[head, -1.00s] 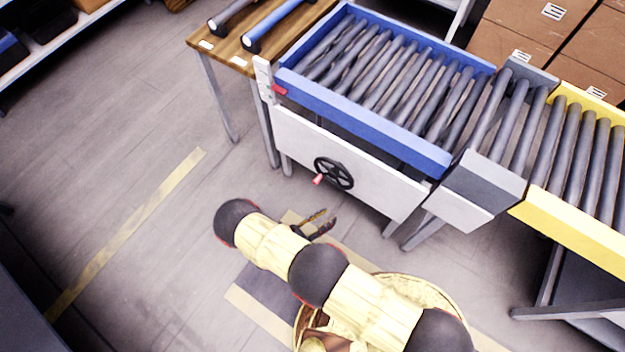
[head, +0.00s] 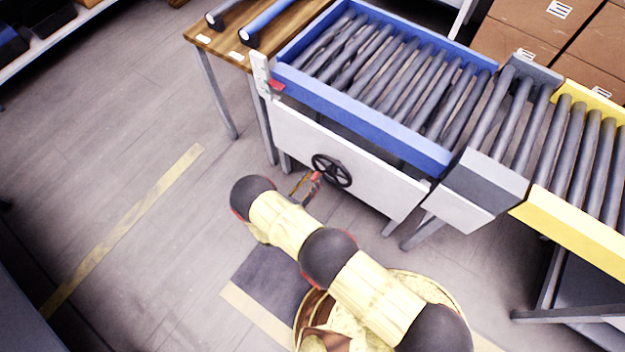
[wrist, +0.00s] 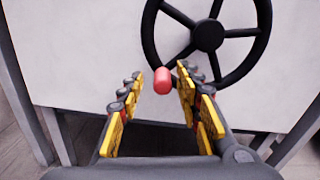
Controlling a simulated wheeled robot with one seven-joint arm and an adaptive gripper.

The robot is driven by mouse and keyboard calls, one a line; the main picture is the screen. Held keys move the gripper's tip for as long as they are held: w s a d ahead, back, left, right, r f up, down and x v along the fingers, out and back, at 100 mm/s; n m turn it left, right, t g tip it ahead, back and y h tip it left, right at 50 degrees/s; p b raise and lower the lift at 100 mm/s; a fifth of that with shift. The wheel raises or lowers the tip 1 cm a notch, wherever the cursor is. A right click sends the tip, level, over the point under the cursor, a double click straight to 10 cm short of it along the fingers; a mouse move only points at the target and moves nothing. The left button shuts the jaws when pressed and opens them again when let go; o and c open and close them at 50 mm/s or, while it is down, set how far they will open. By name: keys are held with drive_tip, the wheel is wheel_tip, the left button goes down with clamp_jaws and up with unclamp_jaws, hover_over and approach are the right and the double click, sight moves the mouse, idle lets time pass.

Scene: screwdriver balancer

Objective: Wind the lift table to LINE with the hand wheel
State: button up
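The lift table (head: 360,107) has a blue frame with grey rollers and a white front panel. Its black hand wheel (head: 332,171) is on that panel; it also fills the upper part of the wrist view (wrist: 208,35). A red handle (wrist: 163,80) sticks out at the wheel's lower left. My gripper (head: 314,178) is at the handle in the head view. In the wrist view my gripper (wrist: 159,90) is open, with the handle between the fingertips, closer to the right finger. I cannot tell whether they touch. A red pointer (head: 277,86) sits by a pale upright plate (head: 262,75); its markings are too small to read.
A grey roller section (head: 490,170) and a yellow-framed conveyor (head: 560,229) adjoin on the right. A wooden bench (head: 215,36) with rod-like tools stands at the left. Cardboard boxes (head: 585,35) are behind. The floor at left is clear.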

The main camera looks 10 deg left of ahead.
drive_tip(key=shift+w+d, duration=0.1)
drive_tip(key=shift+w, duration=0.15)
drive_tip(key=shift+c, duration=0.6)
drive_tip(key=c, duration=0.6)
drive_tip(key=shift+c, duration=0.7)
clamp_jaws()
